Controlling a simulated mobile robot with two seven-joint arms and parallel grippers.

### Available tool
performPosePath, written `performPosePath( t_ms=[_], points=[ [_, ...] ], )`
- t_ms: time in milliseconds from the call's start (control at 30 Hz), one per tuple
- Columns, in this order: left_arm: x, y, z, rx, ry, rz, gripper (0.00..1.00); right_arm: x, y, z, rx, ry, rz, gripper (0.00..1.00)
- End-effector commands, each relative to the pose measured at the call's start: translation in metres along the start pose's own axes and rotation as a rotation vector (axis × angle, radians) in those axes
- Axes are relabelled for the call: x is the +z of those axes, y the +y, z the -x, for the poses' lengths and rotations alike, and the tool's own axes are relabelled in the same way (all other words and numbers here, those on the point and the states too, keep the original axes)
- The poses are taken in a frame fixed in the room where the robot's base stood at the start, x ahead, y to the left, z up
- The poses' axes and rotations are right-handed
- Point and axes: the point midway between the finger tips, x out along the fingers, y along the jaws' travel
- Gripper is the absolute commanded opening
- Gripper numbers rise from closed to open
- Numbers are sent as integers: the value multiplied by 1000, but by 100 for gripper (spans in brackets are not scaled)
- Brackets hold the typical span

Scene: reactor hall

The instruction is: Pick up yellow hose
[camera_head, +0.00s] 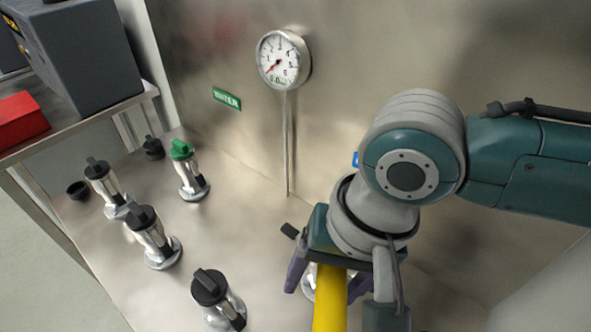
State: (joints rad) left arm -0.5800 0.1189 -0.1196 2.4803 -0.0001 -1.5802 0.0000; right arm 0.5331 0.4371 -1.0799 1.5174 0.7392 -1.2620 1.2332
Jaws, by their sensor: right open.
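The yellow hose (330,308) shows as a thick, straight yellow length at the bottom of the head view. It runs from the bottom edge up to my right gripper (322,288). The right gripper is open, with a purple finger on either side of the hose in this view. I cannot tell whether the fingers touch it. The gripper body and wrist hide the hose's upper end, and its lower part is cut off by the frame. My left gripper is not in view.
Several black-capped metal fittings (152,238) and a green-capped one (188,172) stand on the steel surface at left. A gauge (283,58) and green label (227,98) are on the steel wall. A grey box (85,50) and red box (20,118) sit upper left.

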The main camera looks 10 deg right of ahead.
Motion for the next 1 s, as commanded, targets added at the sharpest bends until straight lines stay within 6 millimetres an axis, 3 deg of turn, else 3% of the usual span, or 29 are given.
performPosePath(
  t_ms=[100, 733, 1000],
  points=[
    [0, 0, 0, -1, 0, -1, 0, 0, 0, 0, -1, 0, 0, 72],
    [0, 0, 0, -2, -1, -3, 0, 0, 0, 1, -1, 0, 0, 1],
    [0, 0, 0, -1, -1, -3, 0, 0, -1, 1, -2, 1, 0, 0]
  ],
)
